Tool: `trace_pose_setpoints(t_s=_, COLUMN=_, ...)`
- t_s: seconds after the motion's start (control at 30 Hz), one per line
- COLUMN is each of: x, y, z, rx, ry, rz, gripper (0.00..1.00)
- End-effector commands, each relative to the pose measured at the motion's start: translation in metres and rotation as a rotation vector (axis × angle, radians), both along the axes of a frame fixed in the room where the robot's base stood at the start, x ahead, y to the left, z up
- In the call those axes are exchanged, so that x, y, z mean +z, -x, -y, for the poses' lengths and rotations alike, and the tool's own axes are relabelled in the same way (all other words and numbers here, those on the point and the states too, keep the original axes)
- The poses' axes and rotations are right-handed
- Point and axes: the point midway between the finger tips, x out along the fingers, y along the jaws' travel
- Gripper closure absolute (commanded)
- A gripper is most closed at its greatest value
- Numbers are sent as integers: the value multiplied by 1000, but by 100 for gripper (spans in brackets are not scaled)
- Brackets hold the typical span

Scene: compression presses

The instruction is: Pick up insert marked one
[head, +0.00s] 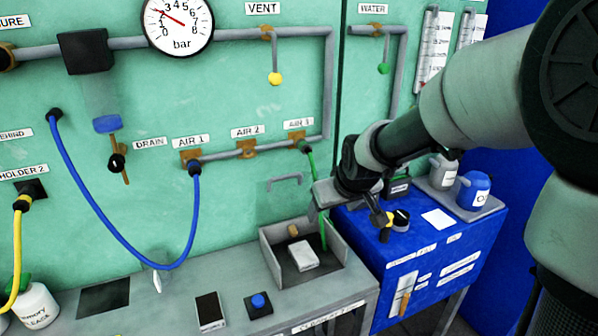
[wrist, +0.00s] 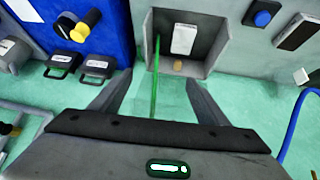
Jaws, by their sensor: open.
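No insert marked one can be read for certain in either view. Two dark pieces with handles and pale labels, a left one (wrist: 62,63) and a right one (wrist: 98,66), sit side by side at the blue cabinet's edge in the wrist view; their marks are too small to read. One dark piece (head: 397,188) shows beside my wrist in the head view. My gripper (wrist: 157,78) is open, with nothing visibly held. In the head view my gripper (head: 322,195) is above the grey open box, partly hidden by my wrist.
The grey box (head: 349,272) holds a white block (head: 303,255) and a small tan piece (head: 293,231). A green hose (wrist: 155,75) hangs into it. The blue cabinet (head: 365,235) carries knobs and bottles. A blue hose (head: 100,215) loops at left.

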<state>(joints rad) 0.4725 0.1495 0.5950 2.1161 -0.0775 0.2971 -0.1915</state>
Motion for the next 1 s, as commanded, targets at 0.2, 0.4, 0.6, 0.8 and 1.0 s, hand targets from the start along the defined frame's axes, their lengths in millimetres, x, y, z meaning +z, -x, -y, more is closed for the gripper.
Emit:
trace_pose_setpoints(t_s=0.2, x=-52, y=23, z=-31, rx=72, ry=-55, rz=-109, gripper=31)
trace_pose_setpoints(t_s=0.4, x=-87, y=7, z=-41, rx=77, ry=-55, rz=-110, gripper=31)
trace_pose_setpoints(t_s=0.6, x=-124, y=-13, z=-48, rx=75, ry=-54, rz=-109, gripper=31)
trace_pose_setpoints(t_s=0.8, x=-146, y=-27, z=-53, rx=71, ry=-53, rz=-108, gripper=31)
trace_pose_setpoints(t_s=1.0, x=-157, y=-33, z=-54, rx=71, ry=-52, rz=-107, gripper=31)
